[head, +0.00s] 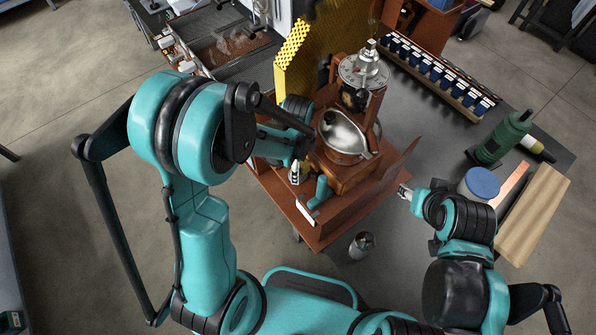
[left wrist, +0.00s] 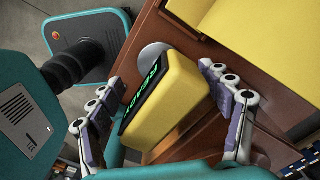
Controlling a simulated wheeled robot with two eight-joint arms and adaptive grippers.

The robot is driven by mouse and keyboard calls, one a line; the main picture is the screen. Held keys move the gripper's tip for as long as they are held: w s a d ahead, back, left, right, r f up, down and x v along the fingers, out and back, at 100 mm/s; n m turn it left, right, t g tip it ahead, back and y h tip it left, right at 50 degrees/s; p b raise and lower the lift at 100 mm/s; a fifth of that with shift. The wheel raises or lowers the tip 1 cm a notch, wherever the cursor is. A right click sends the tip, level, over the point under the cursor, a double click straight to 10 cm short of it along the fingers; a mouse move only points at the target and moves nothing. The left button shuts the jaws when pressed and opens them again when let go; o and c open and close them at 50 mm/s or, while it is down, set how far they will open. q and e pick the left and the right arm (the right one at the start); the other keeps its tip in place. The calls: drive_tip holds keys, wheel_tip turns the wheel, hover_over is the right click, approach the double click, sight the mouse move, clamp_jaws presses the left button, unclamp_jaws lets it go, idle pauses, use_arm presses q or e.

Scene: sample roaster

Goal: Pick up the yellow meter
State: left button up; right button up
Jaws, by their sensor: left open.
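The yellow meter (left wrist: 170,108) is a block with a dark display reading green letters, seen in the left wrist view. It sits over a reddish-brown surface beside a round grey disc. My left gripper (left wrist: 160,79) is open, with one finger on each side of the meter; I cannot tell whether either finger touches it. In the head view my left arm hides the meter, and the left gripper (head: 297,172) is low at the wooden stand's left side. My right gripper (head: 405,192) is over the table right of the stand, too small to read.
A brown wooden stand (head: 330,225) carries a metal bowl (head: 343,135) and a dial device (head: 362,72). A perforated yellow panel (head: 293,58) stands behind. A rack of blue-labelled vials (head: 435,75), a green bottle (head: 503,137) and a blue-lidded jar (head: 482,182) are at right.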

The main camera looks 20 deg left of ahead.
use_arm(q)
drive_tip(key=shift+f, duration=0.5)
drive_tip(key=shift+c, duration=0.4)
clamp_jaws()
drive_tip(key=shift+r, duration=0.1)
